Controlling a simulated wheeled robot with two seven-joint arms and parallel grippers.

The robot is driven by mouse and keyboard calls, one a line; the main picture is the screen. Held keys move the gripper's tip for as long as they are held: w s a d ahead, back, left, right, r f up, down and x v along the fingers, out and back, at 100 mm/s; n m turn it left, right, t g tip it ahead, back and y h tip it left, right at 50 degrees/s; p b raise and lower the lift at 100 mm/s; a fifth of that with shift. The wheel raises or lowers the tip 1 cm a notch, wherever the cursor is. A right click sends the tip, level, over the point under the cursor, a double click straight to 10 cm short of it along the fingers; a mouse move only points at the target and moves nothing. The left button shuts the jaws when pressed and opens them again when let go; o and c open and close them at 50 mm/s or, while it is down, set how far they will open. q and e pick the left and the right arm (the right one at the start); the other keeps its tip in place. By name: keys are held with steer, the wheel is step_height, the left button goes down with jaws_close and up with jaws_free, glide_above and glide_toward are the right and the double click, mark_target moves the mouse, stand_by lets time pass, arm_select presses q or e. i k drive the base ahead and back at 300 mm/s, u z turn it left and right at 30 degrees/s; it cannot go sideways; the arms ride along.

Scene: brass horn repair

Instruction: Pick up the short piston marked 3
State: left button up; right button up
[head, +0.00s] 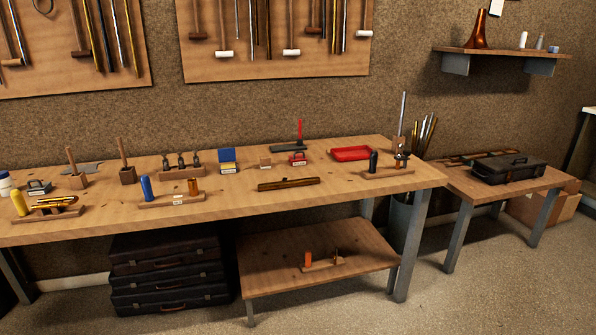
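I cannot make out a marking 3 on anything at this size, so I cannot tell which item is the short piston. A wooden stand (165,202) on the workbench carries an upright blue cylinder (147,188), a short copper-coloured cylinder (193,187) and a small white label. A wooden rack (181,174) behind it holds three dark upright pieces. Another stand (388,174) at the bench's right end has a dark upright piece and a metal fitting. A low stand (322,266) on the lower shelf carries an orange upright piece (308,258). Neither gripper is in view.
The long wooden workbench (240,197) also holds a red tray (352,153), a dark brown bar (288,184) and a stand with brass pieces (60,204) at left. Black cases (170,280) are stacked underneath. A side table (520,190) bears a black case (502,168). The foreground floor is clear.

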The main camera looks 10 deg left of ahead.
mark_target(196, 158)
steer(key=z, duration=0.65)
steer(key=i, duration=0.65)
steer(key=u, duration=1.05)
steer(key=i, duration=1.25)
steer(key=u, duration=1.35)
